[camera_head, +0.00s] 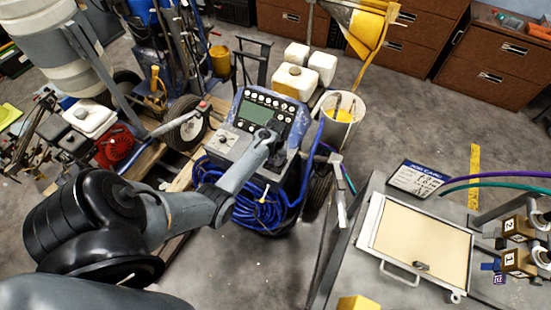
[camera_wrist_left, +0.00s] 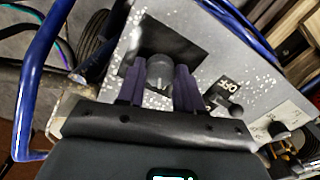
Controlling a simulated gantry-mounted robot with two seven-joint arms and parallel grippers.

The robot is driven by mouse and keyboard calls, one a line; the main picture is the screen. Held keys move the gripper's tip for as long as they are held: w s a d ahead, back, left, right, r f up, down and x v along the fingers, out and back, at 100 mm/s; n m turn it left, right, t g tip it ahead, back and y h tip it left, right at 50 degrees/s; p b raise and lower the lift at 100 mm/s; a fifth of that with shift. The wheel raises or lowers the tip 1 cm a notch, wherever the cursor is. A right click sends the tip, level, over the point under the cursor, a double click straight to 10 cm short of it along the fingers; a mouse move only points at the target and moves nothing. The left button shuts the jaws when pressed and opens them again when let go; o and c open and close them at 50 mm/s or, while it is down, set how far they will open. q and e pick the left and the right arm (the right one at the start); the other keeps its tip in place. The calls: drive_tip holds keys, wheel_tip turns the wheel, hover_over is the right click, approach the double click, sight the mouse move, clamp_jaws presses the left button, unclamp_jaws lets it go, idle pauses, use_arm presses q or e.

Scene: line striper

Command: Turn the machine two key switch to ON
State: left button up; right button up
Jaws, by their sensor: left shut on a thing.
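My left gripper (camera_head: 274,138) reaches down to the control panel of the blue and grey striper machine. In the left wrist view its two purple fingers (camera_wrist_left: 160,86) are closed on a round dark grey knob (camera_wrist_left: 159,70) that stands on a black square of the speckled panel (camera_wrist_left: 205,35). A label reading OFF (camera_wrist_left: 229,87) shows upside down to the right of the fingers, near a small dark switch (camera_wrist_left: 216,98). The knob's pointing direction cannot be told. In the head view the gripper hides the knob. My right gripper is out of view.
A row of round gauges or buttons (camera_head: 265,101) lines the machine's upper panel. Blue hose (camera_head: 250,208) is coiled on its front. A blue tube frame (camera_wrist_left: 38,75) stands close left of the gripper. A metal bench (camera_head: 340,270) stands at the right, with blocks marked 2 (camera_head: 515,226) and 1 (camera_head: 517,262).

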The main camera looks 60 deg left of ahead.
use_arm(q)
drive_tip(key=m+p, duration=0.2)
drive_tip(key=shift+r+m, duration=0.15)
drive_tip(key=shift+m, duration=0.25)
drive_tip(key=m+p, duration=0.1)
drive_tip(key=m, duration=0.1)
drive_tip(key=shift+m+p, duration=0.35)
drive_tip(key=shift+m, duration=0.05)
drive_tip(key=m, duration=0.2)
drive_tip(key=shift+m+p, duration=0.3)
drive_tip(key=shift+p, duration=0.1)
drive_tip(key=shift+m+p, duration=0.3)
drive_tip(key=shift+m, duration=1.2)
drive_tip(key=shift+f, duration=0.2)
drive_tip(key=o, duration=1)
drive_tip(key=shift+o, duration=0.2)
drive_tip(key=shift+r, duration=0.15)
